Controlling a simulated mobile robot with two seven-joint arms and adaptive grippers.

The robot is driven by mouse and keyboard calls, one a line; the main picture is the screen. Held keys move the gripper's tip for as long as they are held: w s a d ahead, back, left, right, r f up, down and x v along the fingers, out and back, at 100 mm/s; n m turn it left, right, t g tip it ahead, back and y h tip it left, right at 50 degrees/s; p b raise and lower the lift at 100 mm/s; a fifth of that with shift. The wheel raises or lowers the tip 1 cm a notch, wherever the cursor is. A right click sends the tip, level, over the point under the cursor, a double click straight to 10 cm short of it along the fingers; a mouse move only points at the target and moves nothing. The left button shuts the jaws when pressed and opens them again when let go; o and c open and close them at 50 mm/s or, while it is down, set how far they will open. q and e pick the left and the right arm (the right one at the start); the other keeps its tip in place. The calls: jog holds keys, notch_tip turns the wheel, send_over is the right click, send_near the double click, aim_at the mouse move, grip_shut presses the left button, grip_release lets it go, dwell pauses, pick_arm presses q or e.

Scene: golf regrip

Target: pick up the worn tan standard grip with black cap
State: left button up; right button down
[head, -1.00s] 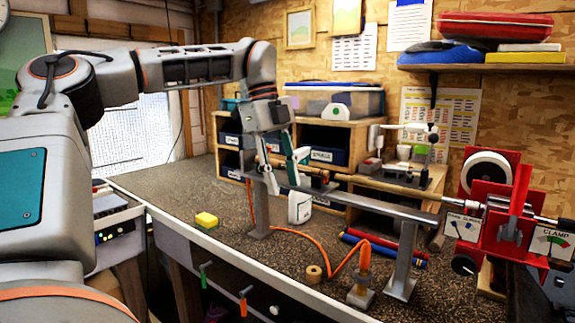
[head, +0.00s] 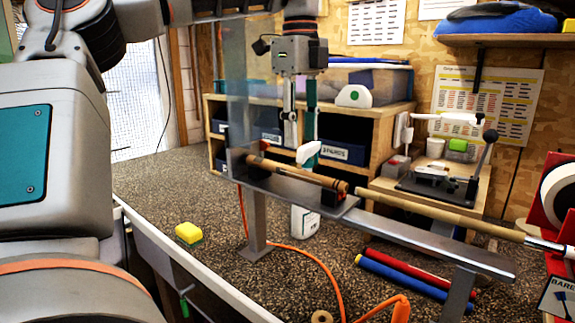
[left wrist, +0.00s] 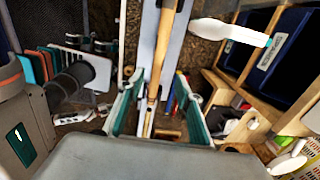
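A long tan grip (head: 295,173) lies along a grey metal rail, and a tan rod (head: 430,213) runs on from it to the right. A black cap is not clear at its left end. My left gripper (head: 300,148) points down above and near the rail, fingers apart and empty. In the left wrist view the tan length (left wrist: 156,70) passes between the open fingers of my left gripper (left wrist: 160,112), touching neither visibly. My right gripper is out of view.
The grey rail (head: 400,228) stands on posts over the bench. A red clamp machine (head: 548,212) is at the right. A white bottle (head: 303,220) stands by the rail. A yellow sponge (head: 188,232) and a blue tube (head: 400,277) lie on the bench. Free bench lies left.

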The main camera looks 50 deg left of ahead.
aim_at(302, 171)
pick_arm(q)
jog(key=shift+w, duration=0.15)
jog(key=shift+f, duration=0.1)
jog(key=f, duration=0.4)
jog(key=f+b, duration=0.1)
jog(key=f, duration=0.2)
jog(key=shift+s+d, duration=0.25)
jog(key=shift+d, duration=0.1)
jog(key=shift+w+f, duration=0.1)
jog(key=shift+f, duration=0.15)
